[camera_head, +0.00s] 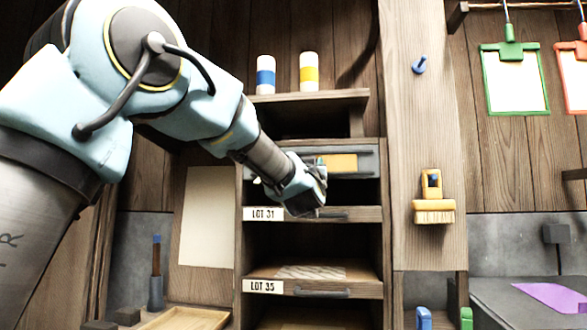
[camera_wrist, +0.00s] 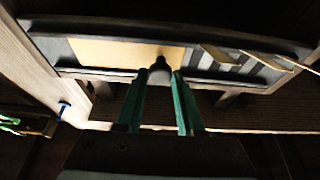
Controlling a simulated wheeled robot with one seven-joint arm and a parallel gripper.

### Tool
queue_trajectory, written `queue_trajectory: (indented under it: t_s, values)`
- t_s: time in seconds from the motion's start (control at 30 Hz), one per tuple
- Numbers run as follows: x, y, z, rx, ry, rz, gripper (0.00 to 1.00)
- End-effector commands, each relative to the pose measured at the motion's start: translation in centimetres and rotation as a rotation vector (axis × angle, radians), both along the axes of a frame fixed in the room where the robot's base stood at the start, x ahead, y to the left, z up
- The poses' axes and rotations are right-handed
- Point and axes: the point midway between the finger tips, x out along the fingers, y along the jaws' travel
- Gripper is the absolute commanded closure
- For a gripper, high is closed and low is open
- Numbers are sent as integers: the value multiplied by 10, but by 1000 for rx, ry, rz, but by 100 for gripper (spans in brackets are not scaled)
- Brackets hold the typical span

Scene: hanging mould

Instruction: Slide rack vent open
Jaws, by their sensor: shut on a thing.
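The rack vent is a grey framed slide (camera_head: 366,160) at the top of the wooden rack, under its upper shelf. Its tan panel (camera_head: 340,163) shows right of my gripper (camera_head: 318,175), which hides the vent's left part. In the wrist view, the tan panel (camera_wrist: 115,53) fills the left of the frame, and dark slots with pale slats (camera_wrist: 228,60) show at the right. A dark knob (camera_wrist: 160,68) stands at the panel's edge near the slats. My gripper's green fingers (camera_wrist: 160,85) are on either side of the knob and shut on it.
The rack (camera_head: 388,230) has shelf bays below, labelled LOT 31 (camera_head: 263,214) and LOT 35 (camera_head: 263,287). Two banded containers (camera_head: 309,72) stand on the upper shelf.

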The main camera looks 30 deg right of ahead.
Motion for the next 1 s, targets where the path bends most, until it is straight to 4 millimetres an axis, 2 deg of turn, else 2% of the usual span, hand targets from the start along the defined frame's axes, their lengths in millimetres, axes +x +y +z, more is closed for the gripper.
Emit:
queue_trajectory:
  t_s: [0.1, 0.47, 0.5, 0.73, 1.0]
  values:
    - [-6, -6, 0, 1, 0, -1, 100]
    - [-9, -9, 0, 1, -1, -5, 100]
    - [-9, -9, 0, 1, -1, -5, 60]
    - [-8, -8, 0, 0, 0, -4, 34]
    - [-7, -6, 0, 0, 0, -1, 34]
